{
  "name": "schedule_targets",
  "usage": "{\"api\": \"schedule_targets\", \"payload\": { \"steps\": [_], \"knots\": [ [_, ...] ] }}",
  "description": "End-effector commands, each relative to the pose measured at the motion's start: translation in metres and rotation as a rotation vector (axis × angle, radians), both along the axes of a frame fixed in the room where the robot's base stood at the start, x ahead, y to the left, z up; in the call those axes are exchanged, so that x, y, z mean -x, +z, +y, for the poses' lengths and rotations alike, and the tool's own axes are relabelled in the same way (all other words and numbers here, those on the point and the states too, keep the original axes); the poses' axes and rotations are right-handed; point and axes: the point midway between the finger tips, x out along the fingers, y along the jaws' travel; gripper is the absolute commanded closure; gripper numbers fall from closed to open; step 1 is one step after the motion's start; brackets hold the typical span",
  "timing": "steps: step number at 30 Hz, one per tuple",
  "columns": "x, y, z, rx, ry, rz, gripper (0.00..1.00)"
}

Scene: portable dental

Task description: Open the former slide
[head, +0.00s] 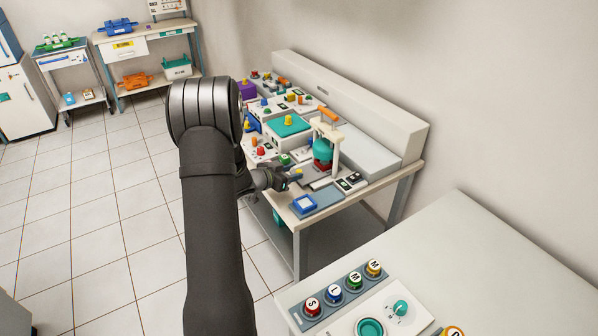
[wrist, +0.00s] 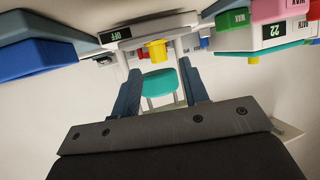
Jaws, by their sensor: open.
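The former (head: 322,150) stands on the bench in the head view, with a teal rounded body, white posts and an orange handle on top. In the wrist view, a yellow knob (wrist: 157,50) sits on the white front of a unit beside a small OFF display (wrist: 115,36). I cannot tell for certain that this knob belongs to the slide. My gripper (head: 280,179) is at the bench's near side, just left of the former. In the wrist view my gripper (wrist: 160,70) is open, its two fingers apart on either side of the knob's line, with no visible grip on it.
Several coloured devices crowd the bench behind. A pink, white and green unit (wrist: 262,28) is at the right in the wrist view.

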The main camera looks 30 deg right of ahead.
Motion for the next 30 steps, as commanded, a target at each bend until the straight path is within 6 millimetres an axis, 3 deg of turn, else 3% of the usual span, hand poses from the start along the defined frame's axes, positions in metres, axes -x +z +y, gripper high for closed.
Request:
{"api": "schedule_targets", "payload": {
  "steps": [3,9,20,26,30],
  "knots": [
    [-0.004,-0.009,-0.02,0.001,-0.002,0.0,0.59],
    [-0.01,-0.016,-0.038,0.001,-0.001,-0.001,0.59],
    [-0.011,-0.018,-0.042,0.001,0.0,0.0,0.59],
    [-0.011,-0.018,-0.042,0.001,0.0,0.0,0.98],
    [-0.011,-0.018,-0.042,0.001,0.0,-0.001,1.0]
  ]
}}
